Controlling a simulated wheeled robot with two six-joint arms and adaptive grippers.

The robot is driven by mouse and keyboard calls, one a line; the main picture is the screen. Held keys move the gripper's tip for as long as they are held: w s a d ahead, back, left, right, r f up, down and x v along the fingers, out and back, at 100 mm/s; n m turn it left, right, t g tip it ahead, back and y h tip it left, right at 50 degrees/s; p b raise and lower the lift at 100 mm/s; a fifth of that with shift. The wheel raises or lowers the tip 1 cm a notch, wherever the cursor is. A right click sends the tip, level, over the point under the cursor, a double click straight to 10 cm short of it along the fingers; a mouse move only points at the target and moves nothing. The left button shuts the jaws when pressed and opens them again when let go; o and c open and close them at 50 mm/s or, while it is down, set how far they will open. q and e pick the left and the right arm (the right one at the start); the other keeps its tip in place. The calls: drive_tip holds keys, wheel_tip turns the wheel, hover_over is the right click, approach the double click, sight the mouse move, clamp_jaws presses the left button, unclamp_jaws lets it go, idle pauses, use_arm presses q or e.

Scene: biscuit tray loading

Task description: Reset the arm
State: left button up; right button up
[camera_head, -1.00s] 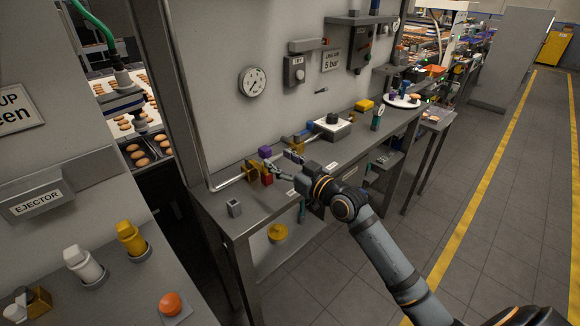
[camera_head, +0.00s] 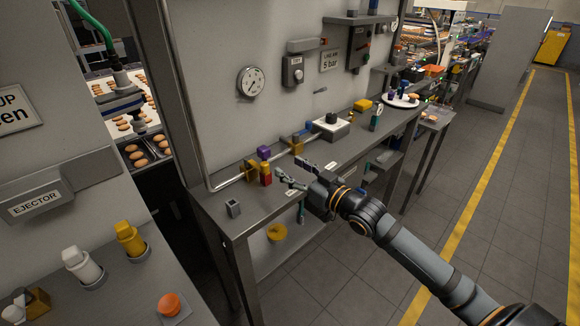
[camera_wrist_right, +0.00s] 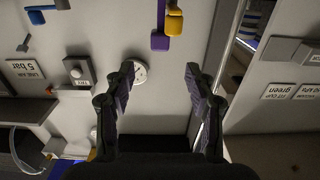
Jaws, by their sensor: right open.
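My right gripper (camera_head: 292,172) is open and empty in the head view. It hangs over the front part of the metal bench (camera_head: 222,218), to the right of a red block (camera_head: 266,179) and apart from it. In the right wrist view its two fingers (camera_wrist_right: 160,85) stand wide apart with nothing between them. Beyond them are the grey wall and the round gauge. My right arm reaches in from the lower right. My left gripper is not in view.
Yellow (camera_head: 250,169) and purple (camera_head: 264,152) pieces sit by the pipe along the bench. A small grey holder (camera_head: 233,208) stands at the near end. A gauge (camera_head: 251,81) is on the wall. The floor aisle (camera_head: 500,220) at right is clear.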

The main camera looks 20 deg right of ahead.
drive_tip(key=s+a+f+m+g+h, duration=0.1)
drive_tip(key=s+f+g+h, duration=0.25)
drive_tip(key=f, duration=0.65)
drive_tip(key=s+d+f+m+g+h, duration=0.1)
drive_tip(key=s+f+g+h, duration=0.1)
drive_tip(key=s+f+g, duration=0.6)
drive_tip(key=s+f+m+g+h, duration=0.15)
drive_tip(key=s+f, duration=0.45)
drive_tip(key=s, duration=0.7)
drive_tip(key=s+d+f+g, duration=0.1)
drive_tip(key=d+f, duration=0.1)
drive_tip(key=f, duration=1.1)
drive_tip(key=s+d+f+g, duration=0.1)
drive_tip(key=s+f, duration=0.1)
drive_tip(key=f, duration=1.2)
drive_tip(key=s+d+f, duration=0.1)
drive_tip(key=s+f, duration=1.5)
drive_tip(key=s, duration=0.2)
drive_tip(key=shift+s+d+g, duration=0.15)
drive_tip(key=shift+s+g, duration=0.05)
drive_tip(key=shift+g, duration=0.2)
